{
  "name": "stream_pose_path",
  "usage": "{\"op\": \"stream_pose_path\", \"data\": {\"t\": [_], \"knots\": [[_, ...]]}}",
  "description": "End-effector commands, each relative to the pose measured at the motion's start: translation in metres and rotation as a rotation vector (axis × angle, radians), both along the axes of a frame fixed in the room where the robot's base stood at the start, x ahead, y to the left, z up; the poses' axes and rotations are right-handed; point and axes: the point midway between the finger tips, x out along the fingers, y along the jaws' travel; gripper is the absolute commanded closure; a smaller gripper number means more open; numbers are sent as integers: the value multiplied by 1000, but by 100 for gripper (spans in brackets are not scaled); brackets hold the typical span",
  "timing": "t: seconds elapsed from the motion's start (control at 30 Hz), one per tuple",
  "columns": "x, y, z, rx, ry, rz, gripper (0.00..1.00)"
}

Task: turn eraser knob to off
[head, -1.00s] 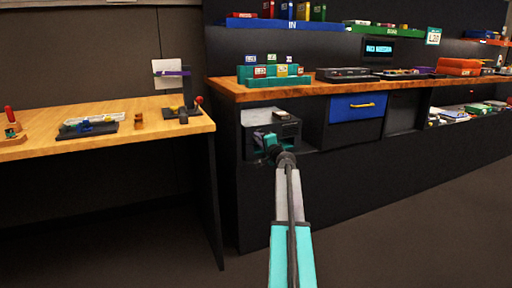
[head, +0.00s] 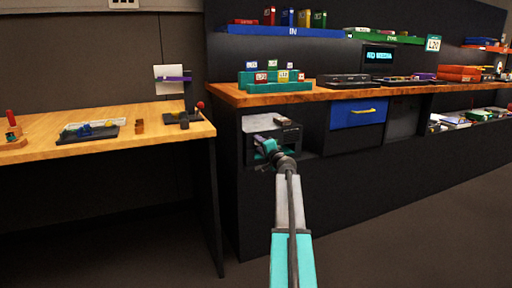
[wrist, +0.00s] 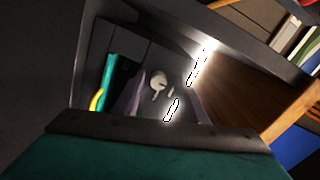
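A dark box-shaped unit (head: 286,134) with a light grey top sits in the left bay under the counter. In the wrist view a small pale round knob (wrist: 158,79) shows on a dark face inside the bay, probably the eraser knob; its setting cannot be read. My gripper (head: 264,143) is in front of the unit and hides part of its face. In the wrist view two purplish-grey fingers of my gripper (wrist: 162,98) stand apart, with the knob between and beyond them. The gripper appears open and empty. Contact with the knob is not visible.
The blue drawer (head: 357,112) is right of the bay. The wooden counter (head: 330,90) above carries several devices. A wooden table (head: 150,135) stands at left. In the wrist view a teal part (wrist: 109,78) with a yellow piece lies left of the knob. The floor is clear.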

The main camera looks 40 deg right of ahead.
Motion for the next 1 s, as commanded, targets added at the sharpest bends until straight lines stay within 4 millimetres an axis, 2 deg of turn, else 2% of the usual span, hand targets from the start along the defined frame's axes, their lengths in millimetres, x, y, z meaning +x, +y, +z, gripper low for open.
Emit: {"op": "stream_pose_path", "data": {"t": [0.37,1.0], "knots": [[-8,2,0,0,1,-3,62],[-63,25,0,1,1,-2,62]]}}
